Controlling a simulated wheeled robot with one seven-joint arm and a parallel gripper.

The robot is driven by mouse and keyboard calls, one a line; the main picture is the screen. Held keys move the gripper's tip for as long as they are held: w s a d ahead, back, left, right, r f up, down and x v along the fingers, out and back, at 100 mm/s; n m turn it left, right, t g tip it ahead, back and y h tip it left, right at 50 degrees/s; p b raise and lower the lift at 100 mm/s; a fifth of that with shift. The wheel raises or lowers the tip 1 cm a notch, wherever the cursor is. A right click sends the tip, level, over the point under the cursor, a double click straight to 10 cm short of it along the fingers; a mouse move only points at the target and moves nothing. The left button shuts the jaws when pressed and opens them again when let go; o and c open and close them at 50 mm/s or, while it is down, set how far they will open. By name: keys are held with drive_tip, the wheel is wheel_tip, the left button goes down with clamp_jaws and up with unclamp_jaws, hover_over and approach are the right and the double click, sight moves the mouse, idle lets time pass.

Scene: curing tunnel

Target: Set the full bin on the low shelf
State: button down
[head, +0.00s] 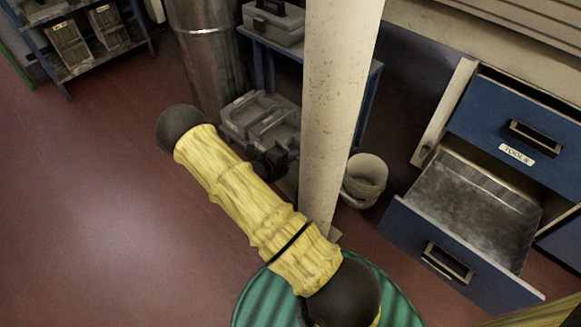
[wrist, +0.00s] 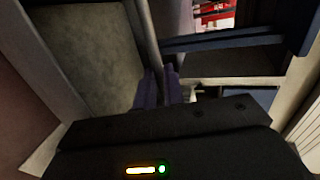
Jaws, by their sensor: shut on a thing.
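Grey open bins (head: 243,109) stand side by side at the low level of a blue rack, behind the pillar, partly hidden by my arm. I cannot make out what they hold. My gripper (head: 272,163) is dark and small at the near edge of these bins. In the wrist view its two bluish fingers (wrist: 159,88) are closed about the upright wall of a grey bin (wrist: 95,45). That bin's flat inner surface fills the upper left. Whether its underside rests on the low shelf is hidden.
A pale pillar (head: 335,110) stands right of my arm, with a white bucket (head: 364,180) by its foot. A blue tool cabinet (head: 520,130) has its lower drawer (head: 450,265) pulled out. A grey drum (head: 210,60) stands behind. Red floor (head: 90,200) is clear at left.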

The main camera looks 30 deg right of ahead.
sight(290, 170)
drive_tip(key=shift+r, duration=0.1)
wheel_tip(290, 170, down, 4)
drive_tip(key=b, duration=0.2)
drive_tip(key=shift+b, duration=0.4)
drive_tip(key=shift+r, duration=0.15)
drive_tip(key=c, duration=1.5)
unclamp_jaws()
drive_tip(key=shift+s+a+r+p, duration=0.15)
drive_tip(key=shift+a+r+p, duration=0.15)
drive_tip(key=shift+a+p, duration=0.25)
drive_tip(key=p+v, duration=0.6)
drive_tip(key=v, duration=0.4)
drive_tip(key=shift+s+a, duration=0.15)
drive_tip(key=shift+a, duration=0.25)
